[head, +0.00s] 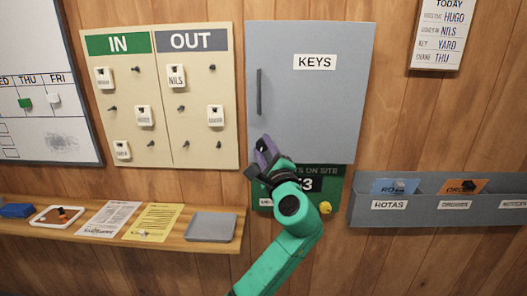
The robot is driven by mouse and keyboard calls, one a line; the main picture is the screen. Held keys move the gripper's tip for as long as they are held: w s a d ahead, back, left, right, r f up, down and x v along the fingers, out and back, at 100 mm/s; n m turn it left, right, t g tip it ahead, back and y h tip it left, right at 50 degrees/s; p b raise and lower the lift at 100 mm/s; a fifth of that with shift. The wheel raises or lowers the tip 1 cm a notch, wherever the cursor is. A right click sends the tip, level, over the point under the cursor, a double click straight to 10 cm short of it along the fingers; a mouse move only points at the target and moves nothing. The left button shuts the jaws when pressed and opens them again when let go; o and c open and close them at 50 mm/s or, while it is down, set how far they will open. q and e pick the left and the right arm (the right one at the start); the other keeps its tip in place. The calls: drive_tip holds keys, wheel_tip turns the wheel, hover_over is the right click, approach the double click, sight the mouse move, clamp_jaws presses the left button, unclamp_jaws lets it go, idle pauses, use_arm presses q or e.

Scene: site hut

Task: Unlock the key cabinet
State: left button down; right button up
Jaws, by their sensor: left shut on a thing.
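The grey key cabinet (318,100) hangs on the wall, with a white KEYS label and a dark upright handle (259,92) on its left side. Its door looks shut. My right gripper is not in view.
A green sign (333,187) with a yellow knob (325,208) is below the cabinet, partly behind my arm. An IN/OUT board (160,155) hangs left. A wooden shelf (170,238) holds papers and a grey tray (211,227). A grey wall rack (430,212) is at right.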

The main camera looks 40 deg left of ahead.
use_arm(q)
drive_tip(key=shift+n+g+h, duration=0.4)
drive_tip(key=shift+n+g, duration=0.3)
drive_tip(key=shift+n, duration=1.1)
drive_tip(key=shift+c, duration=2.3)
unclamp_jaws()
drive_tip(key=b+v, duration=0.3)
drive_tip(key=v, duration=1.1)
drive_tip(key=shift+s+d+b, duration=0.2)
drive_tip(key=shift+d+b, duration=0.05)
drive_tip(key=shift+b, duration=0.1)
